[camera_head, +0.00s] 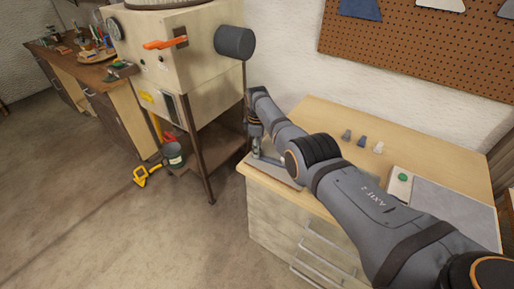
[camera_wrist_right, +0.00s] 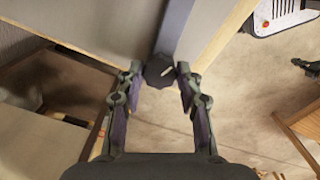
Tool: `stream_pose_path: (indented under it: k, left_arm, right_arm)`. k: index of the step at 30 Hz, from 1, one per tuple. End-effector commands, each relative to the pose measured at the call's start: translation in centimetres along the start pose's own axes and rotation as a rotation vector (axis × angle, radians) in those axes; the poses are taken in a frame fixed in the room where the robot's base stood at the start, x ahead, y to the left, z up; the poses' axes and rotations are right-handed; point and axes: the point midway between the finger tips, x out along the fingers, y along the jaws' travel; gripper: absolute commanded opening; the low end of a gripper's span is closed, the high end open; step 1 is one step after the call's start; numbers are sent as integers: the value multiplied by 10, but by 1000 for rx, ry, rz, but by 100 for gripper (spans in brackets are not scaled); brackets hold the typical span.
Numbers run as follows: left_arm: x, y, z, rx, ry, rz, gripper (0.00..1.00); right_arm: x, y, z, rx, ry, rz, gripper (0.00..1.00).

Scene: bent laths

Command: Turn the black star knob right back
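The black star knob (camera_wrist_right: 158,71) shows in the right wrist view, with a short pale mark on its face slanting up to the right. A grey-blue bar (camera_wrist_right: 176,25) runs up from behind it. My right gripper (camera_wrist_right: 160,73) is open, with one fingertip on each side of the knob and a narrow gap seeming to show at each. In the head view my right gripper (camera_head: 254,130) is over the near left corner of the workbench, above a grey base plate (camera_head: 273,174). The knob cannot be made out there. My left gripper is not in view.
A beige machine (camera_head: 185,65) with a dark cylinder (camera_head: 234,42) stands close left of my right gripper. The floor in front is clear.

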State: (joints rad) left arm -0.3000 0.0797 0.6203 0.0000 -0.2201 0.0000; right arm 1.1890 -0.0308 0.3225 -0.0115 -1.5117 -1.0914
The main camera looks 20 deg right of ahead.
Motion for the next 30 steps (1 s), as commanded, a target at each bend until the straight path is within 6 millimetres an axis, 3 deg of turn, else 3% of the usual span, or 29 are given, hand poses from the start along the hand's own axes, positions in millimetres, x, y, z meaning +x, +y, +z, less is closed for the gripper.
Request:
stream_pose_path:
  k: [1,4,16,30]
  left_arm:
    - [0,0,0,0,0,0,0]
    - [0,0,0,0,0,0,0]
    - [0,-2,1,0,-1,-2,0]
    - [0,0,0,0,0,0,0]
  right_arm:
    - [0,0,0,0,0,0,46]
    - [0,0,0,0,0,0,58]
    - [-9,1,-1,0,1,2,58]
    - [-108,0,0,0,1,1,58]
